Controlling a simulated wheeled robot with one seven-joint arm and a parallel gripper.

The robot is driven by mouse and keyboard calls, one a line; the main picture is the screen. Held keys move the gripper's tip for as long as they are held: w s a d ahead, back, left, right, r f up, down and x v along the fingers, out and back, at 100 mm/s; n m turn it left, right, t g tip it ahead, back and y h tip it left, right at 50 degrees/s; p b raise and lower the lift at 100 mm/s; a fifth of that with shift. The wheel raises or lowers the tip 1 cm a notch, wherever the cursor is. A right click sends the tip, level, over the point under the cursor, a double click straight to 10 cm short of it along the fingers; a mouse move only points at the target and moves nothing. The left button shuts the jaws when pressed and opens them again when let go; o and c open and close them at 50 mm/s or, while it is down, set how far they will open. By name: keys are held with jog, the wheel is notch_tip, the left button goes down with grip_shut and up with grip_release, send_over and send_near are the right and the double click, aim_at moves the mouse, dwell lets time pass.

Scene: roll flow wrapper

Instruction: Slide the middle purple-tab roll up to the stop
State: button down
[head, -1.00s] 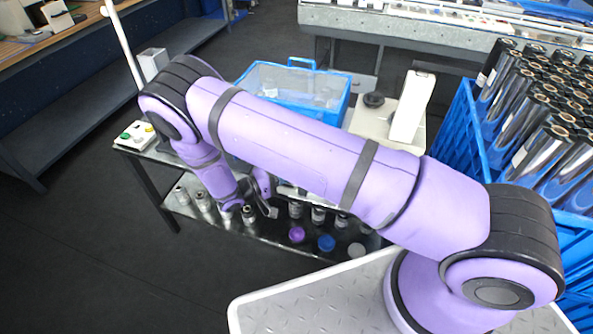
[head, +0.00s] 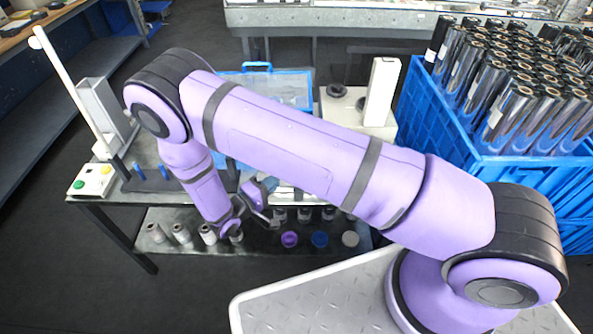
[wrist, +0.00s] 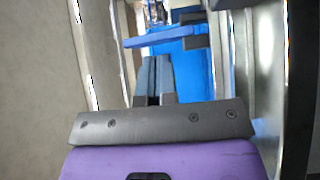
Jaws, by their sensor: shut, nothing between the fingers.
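My gripper (head: 262,206) is at the wrapper bench's front edge, above the lower shelf, partly hidden by my own wrist. In the wrist view its two fingers (wrist: 154,72) are together with nothing between them. A purple round piece (head: 289,239) lies on the lower shelf, left of a blue one (head: 320,239) and a grey one (head: 350,239). I cannot make out a purple-tab roll on the machine; my arm covers its middle. The stop cannot be told. The wrist view shows a blue bar (wrist: 160,40) across, beyond the fingertips.
The bench (head: 125,190) carries a button box (head: 92,180) at left and a blue bin (head: 268,88) behind my arm. Small rolls (head: 181,234) stand on the lower shelf. A blue crate (head: 445,120) of film rolls is at right. Metal walls (wrist: 268,70) flank my gripper.

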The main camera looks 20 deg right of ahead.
jog(key=x, duration=1)
jog(key=shift+d, duration=0.1)
jog(key=shift+s+d, duration=0.25)
jog(key=shift+d, duration=0.25)
jog(key=shift+s+d, duration=0.25)
jog(key=shift+d, duration=0.3)
jog(key=shift+s+d, duration=0.15)
jog(key=shift+d, duration=0.5)
jog(key=shift+s+d, duration=0.2)
jog(key=shift+d, duration=0.45)
jog(key=shift+s+d, duration=0.2)
jog(key=shift+d, duration=0.45)
